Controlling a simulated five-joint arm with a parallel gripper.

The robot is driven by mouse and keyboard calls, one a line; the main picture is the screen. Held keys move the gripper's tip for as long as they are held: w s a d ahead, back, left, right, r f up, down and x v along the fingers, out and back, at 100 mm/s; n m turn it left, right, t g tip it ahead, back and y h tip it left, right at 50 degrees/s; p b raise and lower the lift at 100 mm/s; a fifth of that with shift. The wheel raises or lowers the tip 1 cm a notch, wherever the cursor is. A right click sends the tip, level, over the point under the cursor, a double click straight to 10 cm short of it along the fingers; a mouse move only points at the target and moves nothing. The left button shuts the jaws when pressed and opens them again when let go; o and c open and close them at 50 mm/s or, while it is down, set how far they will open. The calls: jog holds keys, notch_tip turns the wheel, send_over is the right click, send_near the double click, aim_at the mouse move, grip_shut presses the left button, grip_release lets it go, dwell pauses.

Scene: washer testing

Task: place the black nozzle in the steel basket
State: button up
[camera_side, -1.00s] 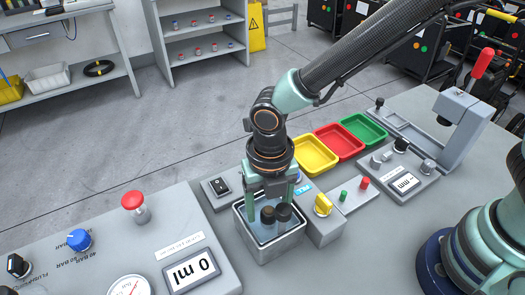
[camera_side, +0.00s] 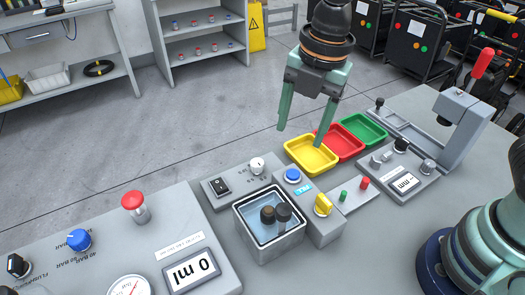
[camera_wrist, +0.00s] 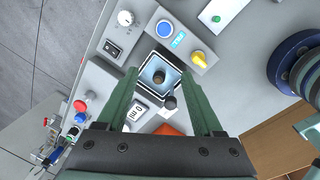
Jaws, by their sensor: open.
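The steel basket (camera_side: 270,251) is a square, open-topped metal box on the grey bench, with a bluish inside. Two dark, round-topped pieces stand upright in it in the side view: a brownish one (camera_side: 268,214) and a black one (camera_side: 284,212). I cannot tell for sure which is the black nozzle. In the wrist view the basket (camera_wrist: 144,83) lies between my fingers, with one dark round top (camera_wrist: 160,77) inside and a black piece (camera_wrist: 168,103) at its lower edge. My gripper (camera_side: 300,137) is open and empty, well above the bench; its fingertips also show in the wrist view (camera_wrist: 159,72).
Beside the basket stand a blue button (camera_side: 293,175) and a yellow knob (camera_side: 323,204). A yellow tray (camera_side: 310,155), a red tray (camera_side: 340,140) and a green tray (camera_side: 364,128) lie behind.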

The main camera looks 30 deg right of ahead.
jog(key=s+d+r+m+t, duration=0.1)
jog(key=d+r+m+t, duration=0.1)
jog(key=d+m, duration=0.7)
jog(key=s+d+r+m+t, duration=0.1)
jog(key=d+m+t, duration=0.1)
jog(key=d+m, duration=0.8)
jog(key=m, duration=0.5)
jog(key=shift+s+r+h, duration=0.3)
jog(key=shift+r+h, duration=0.1)
